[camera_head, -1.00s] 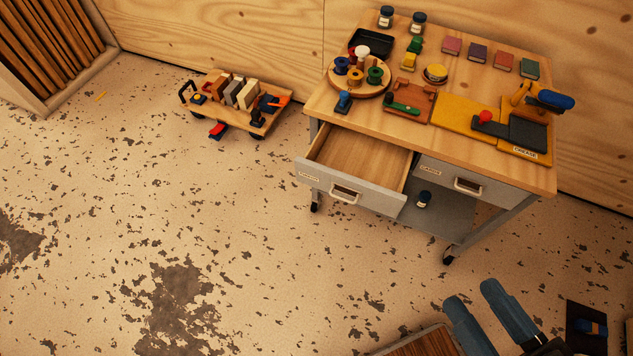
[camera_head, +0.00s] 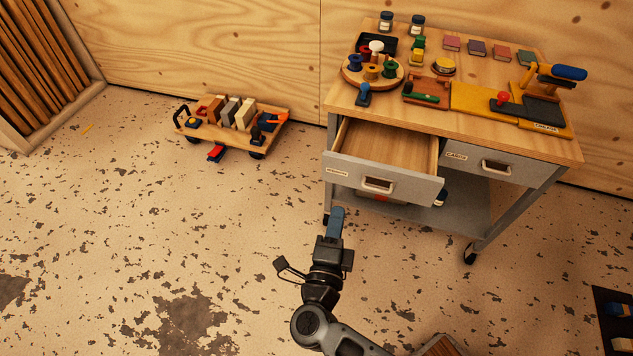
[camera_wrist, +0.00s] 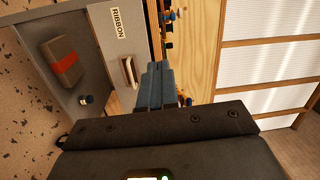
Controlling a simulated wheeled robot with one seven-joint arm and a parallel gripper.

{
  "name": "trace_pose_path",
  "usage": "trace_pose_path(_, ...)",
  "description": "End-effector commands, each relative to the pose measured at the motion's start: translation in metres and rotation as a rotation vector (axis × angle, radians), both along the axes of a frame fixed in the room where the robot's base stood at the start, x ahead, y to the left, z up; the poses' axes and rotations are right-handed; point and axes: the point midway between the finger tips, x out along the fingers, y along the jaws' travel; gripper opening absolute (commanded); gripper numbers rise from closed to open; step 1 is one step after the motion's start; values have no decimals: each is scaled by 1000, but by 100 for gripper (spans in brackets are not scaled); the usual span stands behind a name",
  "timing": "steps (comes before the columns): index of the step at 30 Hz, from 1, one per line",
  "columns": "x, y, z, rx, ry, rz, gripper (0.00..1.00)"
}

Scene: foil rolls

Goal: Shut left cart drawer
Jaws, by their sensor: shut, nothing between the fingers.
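The left cart drawer (camera_head: 385,180) is pulled well open, its wooden inside bare and empty as far as it shows. It has a grey front with a pale handle and a label. In the wrist view the drawer front (camera_wrist: 120,50) carries a label that reads RIBBON. My gripper (camera_head: 336,215) is shut and empty, with blue fingers, in front of and below the left part of the drawer front in the head view. In the wrist view the fingertips (camera_wrist: 159,68) are beside the handle (camera_wrist: 128,72); I cannot tell if they touch anything.
The cart's wooden top (camera_head: 470,85) holds spools, books and tools. The right drawer (camera_head: 490,165) is closed. A lower shelf (camera_head: 455,212) holds a small jar. A low wooden trolley (camera_head: 235,125) stands at the left. The floor before the cart is mostly clear.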

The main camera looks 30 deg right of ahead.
Motion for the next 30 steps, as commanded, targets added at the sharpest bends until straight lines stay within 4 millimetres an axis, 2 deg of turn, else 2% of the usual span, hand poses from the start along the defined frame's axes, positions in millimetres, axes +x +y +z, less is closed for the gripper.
trace_pose_path(1, 12, -1, -10, 26, -9, -29, 0)
trace_pose_path(3, 22, -2, -17, 57, -15, -63, 0)
trace_pose_path(7, 31, -4, -24, 88, -18, -100, 0)
trace_pose_path(13, 41, -14, -24, 95, -19, -109, 0)
trace_pose_path(30, 104, -97, -24, 93, -19, -110, 0)
